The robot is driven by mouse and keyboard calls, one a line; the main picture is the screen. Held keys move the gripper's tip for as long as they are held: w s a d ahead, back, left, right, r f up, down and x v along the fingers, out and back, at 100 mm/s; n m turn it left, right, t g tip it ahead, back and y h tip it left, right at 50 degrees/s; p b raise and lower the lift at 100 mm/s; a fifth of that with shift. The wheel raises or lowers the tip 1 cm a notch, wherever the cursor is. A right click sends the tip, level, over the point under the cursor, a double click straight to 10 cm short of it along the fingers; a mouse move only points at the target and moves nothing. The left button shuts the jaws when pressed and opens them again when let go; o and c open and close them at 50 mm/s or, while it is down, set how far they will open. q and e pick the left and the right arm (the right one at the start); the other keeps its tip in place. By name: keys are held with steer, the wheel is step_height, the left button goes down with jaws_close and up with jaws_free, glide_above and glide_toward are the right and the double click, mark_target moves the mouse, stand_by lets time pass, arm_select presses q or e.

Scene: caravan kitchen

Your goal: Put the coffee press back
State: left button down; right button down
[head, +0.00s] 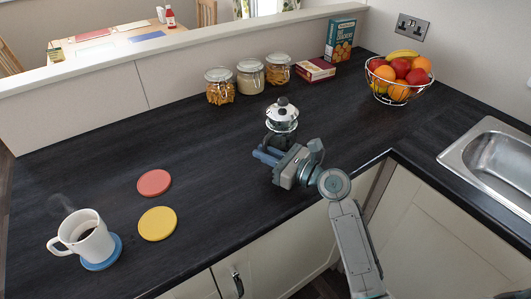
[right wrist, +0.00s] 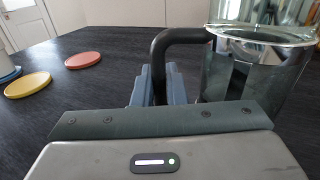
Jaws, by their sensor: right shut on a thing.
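The coffee press (head: 282,124) is upright at the middle of the dark counter, with a shiny metal lid and a round black knob on top. Its lower body is partly hidden by my right gripper (head: 266,156). In the right wrist view the shiny body of the press (right wrist: 255,78) stands at the right, and its black handle (right wrist: 175,38) comes down between my blue fingers (right wrist: 157,85). My right gripper is shut on that handle. I cannot tell whether the press's base touches the counter. My left gripper is not in view.
Three glass jars (head: 250,77), a small red box (head: 315,70) and a teal box (head: 340,40) stand along the back. A fruit bowl (head: 398,78) and a sink (head: 490,160) are at right. A steaming mug (head: 85,238) on a blue coaster, plus red (head: 154,183) and yellow (head: 157,223) coasters, are at left.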

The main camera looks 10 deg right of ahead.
steer(key=c, duration=1.5)
jaws_free()
steer(key=shift+o, duration=0.2)
steer(key=b+v, duration=0.1)
steer(key=v, duration=1)
steer(key=shift+s+d+b, duration=0.1)
steer(key=shift+d+b, duration=0.1)
steer(key=shift+b, duration=0.2)
steer(key=shift+s+d, duration=0.2)
steer(key=shift+s, duration=0.05)
